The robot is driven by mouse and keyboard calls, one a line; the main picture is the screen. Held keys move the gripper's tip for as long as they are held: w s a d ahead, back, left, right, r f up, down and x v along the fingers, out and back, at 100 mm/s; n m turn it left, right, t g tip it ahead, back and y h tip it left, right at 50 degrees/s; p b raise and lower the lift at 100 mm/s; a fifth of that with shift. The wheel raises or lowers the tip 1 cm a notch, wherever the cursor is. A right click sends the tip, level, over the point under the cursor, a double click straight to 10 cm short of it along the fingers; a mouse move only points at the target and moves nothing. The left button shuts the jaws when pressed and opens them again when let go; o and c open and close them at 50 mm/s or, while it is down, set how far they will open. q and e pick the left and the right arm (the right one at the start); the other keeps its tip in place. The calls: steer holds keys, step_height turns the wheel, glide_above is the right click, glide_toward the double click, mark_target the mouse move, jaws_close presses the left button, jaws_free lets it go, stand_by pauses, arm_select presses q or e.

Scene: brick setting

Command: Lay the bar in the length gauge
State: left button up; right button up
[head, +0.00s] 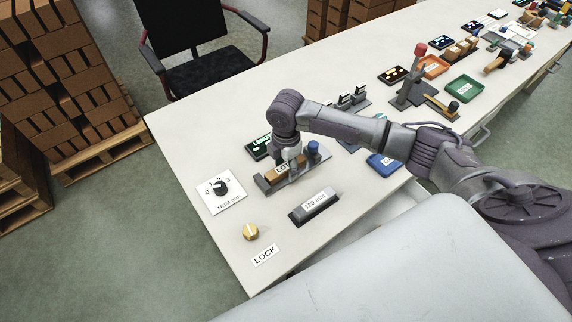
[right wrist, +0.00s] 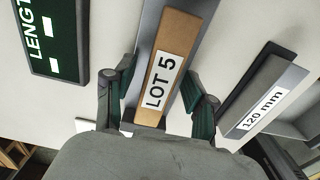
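The brown bar with the white LOT 5 label (head: 274,174) lies lengthwise along the grey bed of the length gauge (head: 263,185). A blue knob (head: 313,147) stands at the gauge's far end. In the right wrist view the bar (right wrist: 176,38) lies along the grey gauge bed (right wrist: 148,22). My right gripper (right wrist: 158,85) points down over the bar, its two fingers on either side. It looks open, with a gap beside the bar on the left; contact on the right is unclear. My left gripper is out of view.
A grey 120 mm block (head: 314,207) sits in front of the gauge. A green length display (head: 259,147) stands behind. A blue tray (head: 384,161) and other stations lie to the right.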

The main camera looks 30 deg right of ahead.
mark_target(287, 166)
steer(key=shift+r, duration=0.15)
step_height(287, 166, up, 12)
stand_by(0.5)
stand_by(0.5)
